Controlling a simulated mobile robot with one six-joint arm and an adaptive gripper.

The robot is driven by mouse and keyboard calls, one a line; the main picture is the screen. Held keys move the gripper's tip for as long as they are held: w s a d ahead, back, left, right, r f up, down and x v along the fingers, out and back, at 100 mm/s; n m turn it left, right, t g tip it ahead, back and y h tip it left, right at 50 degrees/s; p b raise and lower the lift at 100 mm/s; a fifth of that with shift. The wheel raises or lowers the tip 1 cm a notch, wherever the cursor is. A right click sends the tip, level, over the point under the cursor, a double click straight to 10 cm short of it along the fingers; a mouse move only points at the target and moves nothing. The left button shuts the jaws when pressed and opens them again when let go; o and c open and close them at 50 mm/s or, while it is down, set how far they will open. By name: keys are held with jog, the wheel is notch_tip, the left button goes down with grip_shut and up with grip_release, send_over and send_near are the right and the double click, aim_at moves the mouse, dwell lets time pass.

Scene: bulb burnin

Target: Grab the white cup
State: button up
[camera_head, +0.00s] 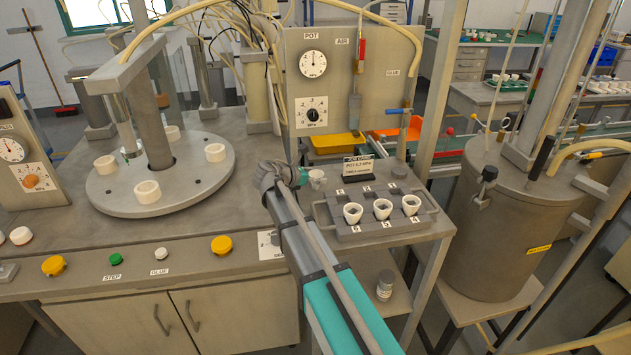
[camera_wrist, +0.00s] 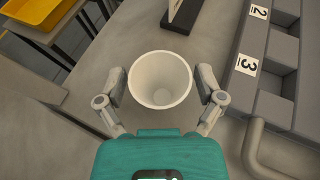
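A white cup (camera_wrist: 160,80) stands upright on the grey bench top, its empty inside facing my wrist camera. In the head view the cup (camera_head: 317,175) is small, left of the grey slotted tray and partly hidden by my gripper. My gripper (camera_wrist: 161,84) is open, with one finger on each side of the cup. The fingers show just outside the rim, with very thin gaps; their contact lower down is hidden. In the head view my gripper (camera_head: 300,177) reaches the cup from the front left.
The grey tray (camera_head: 345,236) beside the cup holds three white cups (camera_head: 382,208) in its front row; its rail is near my right finger. A yellow bin (camera_head: 335,143) is farther back. A turntable (camera_head: 110,203) carries white rings.

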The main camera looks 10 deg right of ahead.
jog(key=c, duration=0.3)
jog(key=shift+r, duration=0.15)
notch_tip(320, 180, up, 3)
jog(key=p, duration=0.3)
jog(key=s+a+r+p, duration=0.2)
jog(key=s+r+p, duration=0.3)
jog(key=s, duration=0.1)
jog(key=s+a+r+p, duration=0.3)
jog(key=s+r+p, duration=0.1)
jog(key=s+p, duration=0.1)
jog(key=shift+s+a+r, duration=0.35)
jog(key=shift+s, duration=0.55)
